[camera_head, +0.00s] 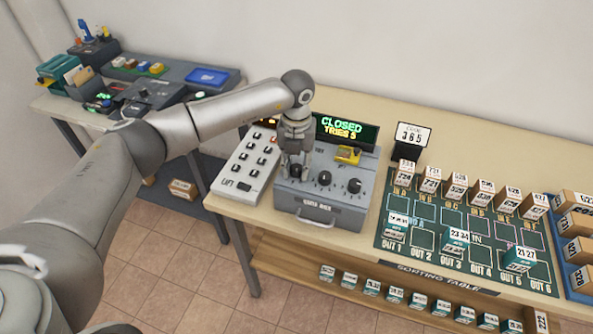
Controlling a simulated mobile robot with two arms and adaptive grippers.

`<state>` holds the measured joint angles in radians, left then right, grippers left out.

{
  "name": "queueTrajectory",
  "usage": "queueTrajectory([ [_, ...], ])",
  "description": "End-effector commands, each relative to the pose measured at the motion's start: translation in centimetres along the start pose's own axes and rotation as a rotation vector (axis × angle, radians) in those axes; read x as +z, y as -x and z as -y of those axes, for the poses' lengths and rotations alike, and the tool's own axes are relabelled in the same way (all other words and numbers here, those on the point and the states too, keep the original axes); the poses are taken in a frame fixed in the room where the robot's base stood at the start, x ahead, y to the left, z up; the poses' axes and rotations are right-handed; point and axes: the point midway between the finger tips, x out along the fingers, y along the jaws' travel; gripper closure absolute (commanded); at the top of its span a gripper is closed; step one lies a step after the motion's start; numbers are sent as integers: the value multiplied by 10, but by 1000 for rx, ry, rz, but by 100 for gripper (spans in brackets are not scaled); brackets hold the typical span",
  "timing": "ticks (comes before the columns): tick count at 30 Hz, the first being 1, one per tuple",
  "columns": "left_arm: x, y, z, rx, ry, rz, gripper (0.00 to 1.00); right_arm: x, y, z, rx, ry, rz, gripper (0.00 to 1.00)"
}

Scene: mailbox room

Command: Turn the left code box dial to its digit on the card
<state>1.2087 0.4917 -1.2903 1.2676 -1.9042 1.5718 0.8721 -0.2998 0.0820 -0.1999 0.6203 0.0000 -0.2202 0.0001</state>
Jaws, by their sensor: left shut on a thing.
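The grey code box (320,210) stands on the sorting table, with a dark display (346,131) behind it reading "CLOSED" and "TRIES 3". My left gripper (295,171) points down onto the left dial of the code box and is shut on it. The fingers mostly hide that dial, so its setting cannot be read. The middle dial (325,178) and right dial (355,186) are black and uncovered. The white code card (411,135) stands on a dark holder behind the box to the right and reads "365". My right gripper is not in view.
A white switch panel marked "LIFT" (238,184) lies close to the left of the box. A yellow item (348,155) sits on the box's top rear. The green sorting mat (425,212) with several small boxes lies to the right. A side table (60,108) stands back left.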

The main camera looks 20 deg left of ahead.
Motion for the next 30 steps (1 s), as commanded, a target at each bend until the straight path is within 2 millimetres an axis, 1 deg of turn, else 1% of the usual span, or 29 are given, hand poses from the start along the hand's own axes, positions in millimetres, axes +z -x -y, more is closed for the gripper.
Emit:
queueTrajectory([
  [1,1,-4,0,-2,-46,4,96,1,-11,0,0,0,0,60],
  [15,1,-3,0,0,-493,5,96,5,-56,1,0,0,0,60],
  [21,1,-3,0,0,-677,4,96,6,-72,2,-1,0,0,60],
  [30,1,-1,0,0,-900,4,96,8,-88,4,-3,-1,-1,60],
])
